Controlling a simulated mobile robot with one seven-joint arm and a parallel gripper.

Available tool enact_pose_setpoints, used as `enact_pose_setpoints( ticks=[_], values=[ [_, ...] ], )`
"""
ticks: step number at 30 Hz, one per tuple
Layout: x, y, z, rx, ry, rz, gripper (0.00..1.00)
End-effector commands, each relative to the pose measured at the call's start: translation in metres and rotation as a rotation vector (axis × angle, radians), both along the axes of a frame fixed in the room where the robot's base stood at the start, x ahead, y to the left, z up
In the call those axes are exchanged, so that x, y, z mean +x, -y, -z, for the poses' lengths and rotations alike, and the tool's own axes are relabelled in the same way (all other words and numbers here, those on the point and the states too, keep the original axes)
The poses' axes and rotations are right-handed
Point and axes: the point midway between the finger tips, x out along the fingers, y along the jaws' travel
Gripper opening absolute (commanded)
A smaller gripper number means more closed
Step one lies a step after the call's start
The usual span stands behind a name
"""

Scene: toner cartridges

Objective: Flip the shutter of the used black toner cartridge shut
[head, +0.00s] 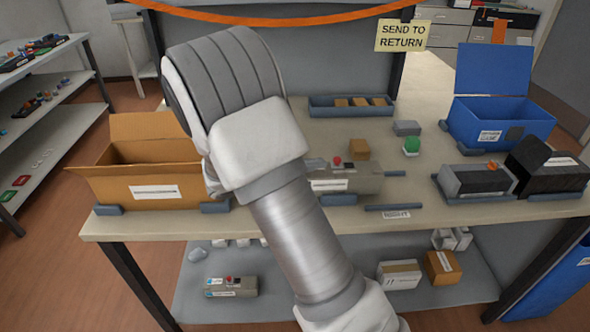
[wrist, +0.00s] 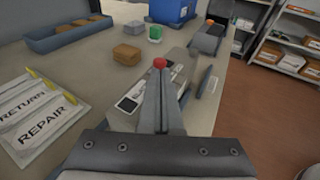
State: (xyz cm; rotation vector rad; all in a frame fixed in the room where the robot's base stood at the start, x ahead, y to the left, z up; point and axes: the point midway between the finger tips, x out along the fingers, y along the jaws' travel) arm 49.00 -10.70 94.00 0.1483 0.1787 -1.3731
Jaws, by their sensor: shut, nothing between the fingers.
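A black cartridge-like unit (head: 562,176) sits in a blue-grey holder at the right end of the table in the head view, with a dark flap (head: 530,151) standing raised at its left. Beside it is a grey and black unit (head: 470,181) with a small orange part on top. I cannot tell for certain which is the used black toner cartridge. My gripper (wrist: 160,78) is shut and empty in the wrist view, over a grey device with a red knob (wrist: 160,63). Contact with the device cannot be told. In the head view my arm hides the gripper.
The grey device (head: 357,183) is partly behind my arm. An open cardboard box (head: 165,188) stands left, an open blue bin (head: 490,130) back right. A blue tray (head: 320,110) with small brown blocks lies at the back. A green-topped item (head: 411,146) stands mid-table.

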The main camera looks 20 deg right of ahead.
Motion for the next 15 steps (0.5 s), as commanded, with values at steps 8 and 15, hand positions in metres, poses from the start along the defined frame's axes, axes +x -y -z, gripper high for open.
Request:
enact_pose_setpoints(
  ticks=[8,15],
  values=[
    [0.005,0.026,0.006,-0.001,-0.001,0.000,0.00],
    [0.005,0.028,0.006,0.000,-0.001,0.000,0.00]
  ],
)
